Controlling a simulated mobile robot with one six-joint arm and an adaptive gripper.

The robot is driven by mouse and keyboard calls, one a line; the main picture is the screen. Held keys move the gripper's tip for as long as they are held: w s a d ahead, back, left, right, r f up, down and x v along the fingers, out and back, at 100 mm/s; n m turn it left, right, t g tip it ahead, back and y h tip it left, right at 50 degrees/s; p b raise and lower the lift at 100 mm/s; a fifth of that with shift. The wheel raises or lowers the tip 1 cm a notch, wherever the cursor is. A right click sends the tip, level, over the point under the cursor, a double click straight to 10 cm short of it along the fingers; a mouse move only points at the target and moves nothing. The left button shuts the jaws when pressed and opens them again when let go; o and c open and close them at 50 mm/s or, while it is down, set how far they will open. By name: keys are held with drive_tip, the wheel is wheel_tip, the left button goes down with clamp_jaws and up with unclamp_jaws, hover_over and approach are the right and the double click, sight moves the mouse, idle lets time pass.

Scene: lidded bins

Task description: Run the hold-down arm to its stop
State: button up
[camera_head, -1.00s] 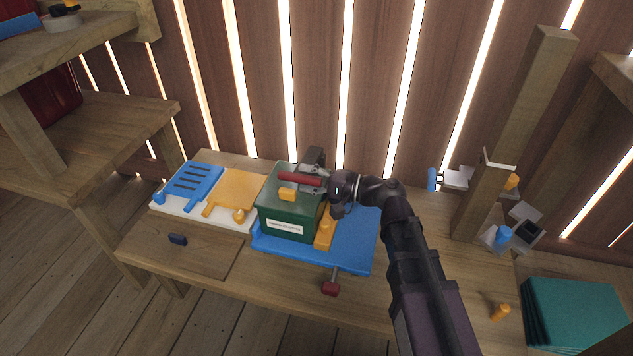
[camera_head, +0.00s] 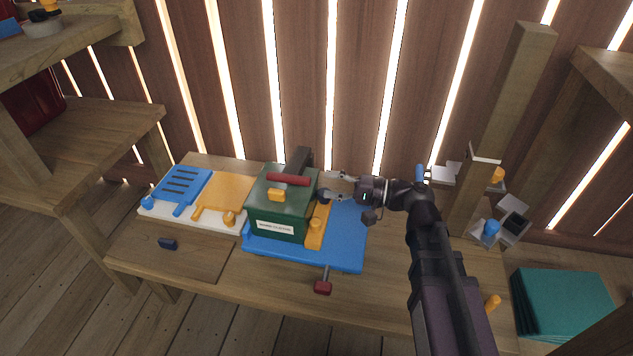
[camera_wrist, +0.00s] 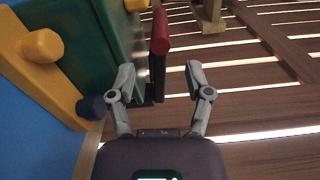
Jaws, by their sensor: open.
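The hold-down arm is a dark lever (camera_head: 299,160) with a red grip bar (camera_head: 289,180), lying across the top of a green lidded bin (camera_head: 281,208). In the wrist view the red grip (camera_wrist: 160,32) and the dark lever (camera_wrist: 157,82) show ahead, between the finger lines. My gripper (camera_head: 328,184) is open and empty, just right of the bin and the red grip in the head view. In the wrist view its fingers (camera_wrist: 160,76) are spread apart, with clear space to the right finger. Whether a finger touches the lever cannot be told.
The bin stands on a blue base (camera_head: 345,240) with a yellow block (camera_head: 316,232) at its right side. A dark blue knob (camera_wrist: 91,107) is close to my left finger. A red-ended screw handle (camera_head: 323,287) juts out in front. White-edged blue and yellow panels (camera_head: 226,192) lie left.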

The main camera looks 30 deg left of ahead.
drive_tip(key=shift+v, duration=1.8)
